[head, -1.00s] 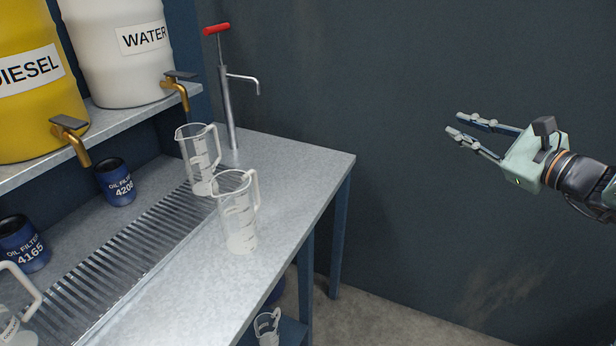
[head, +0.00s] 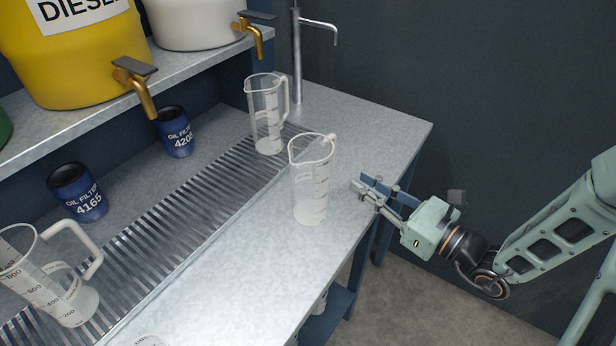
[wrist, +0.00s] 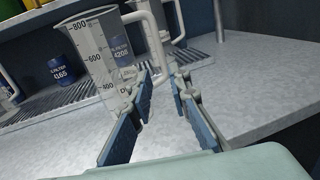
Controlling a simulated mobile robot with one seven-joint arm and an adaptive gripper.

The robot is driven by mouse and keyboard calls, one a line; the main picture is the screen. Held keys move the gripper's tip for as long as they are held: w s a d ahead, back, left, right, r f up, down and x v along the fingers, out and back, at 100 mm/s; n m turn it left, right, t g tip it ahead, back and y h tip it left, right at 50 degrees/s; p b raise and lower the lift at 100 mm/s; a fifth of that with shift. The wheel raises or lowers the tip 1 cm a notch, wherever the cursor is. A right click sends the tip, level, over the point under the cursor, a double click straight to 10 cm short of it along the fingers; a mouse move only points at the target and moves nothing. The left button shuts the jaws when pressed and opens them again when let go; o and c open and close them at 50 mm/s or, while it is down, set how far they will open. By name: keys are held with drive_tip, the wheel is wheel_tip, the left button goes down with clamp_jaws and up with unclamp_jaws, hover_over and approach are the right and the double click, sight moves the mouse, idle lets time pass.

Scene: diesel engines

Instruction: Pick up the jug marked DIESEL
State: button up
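A clear measuring jug (head: 312,190) stands upright on the metal bench near its right edge. In the wrist view this jug (wrist: 98,50) shows graduations, and its white handle (wrist: 155,42) points toward my fingers. Low on it is lettering that seems to start with D; my left finger hides the rest. My gripper (head: 368,187) is open and empty, just right of the jug at the bench edge. In the wrist view its fingers (wrist: 160,76) are spread, with the handle beyond and between their tips. I cannot tell whether they touch it.
Another jug (head: 267,115) stands behind on the slatted drain grate (head: 165,225), and one (head: 50,280) at front left. Oil filters (head: 78,192) (head: 175,132) stand at the back. Yellow DIESEL drum (head: 70,60) and its tap (head: 138,85) overhang the bench.

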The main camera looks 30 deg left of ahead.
drive_tip(key=x, duration=0.4)
drive_tip(key=shift+w+a, duration=0.1)
drive_tip(key=shift+a, duration=0.2)
drive_tip(key=shift+f+x, duration=0.2)
drive_tip(key=shift+x, duration=1.15)
drive_tip(key=shift+f+x, duration=0.2)
drive_tip(key=shift+x, duration=1.1)
drive_tip(key=shift+w, duration=0.15)
drive_tip(key=shift+c, duration=0.5)
clamp_jaws()
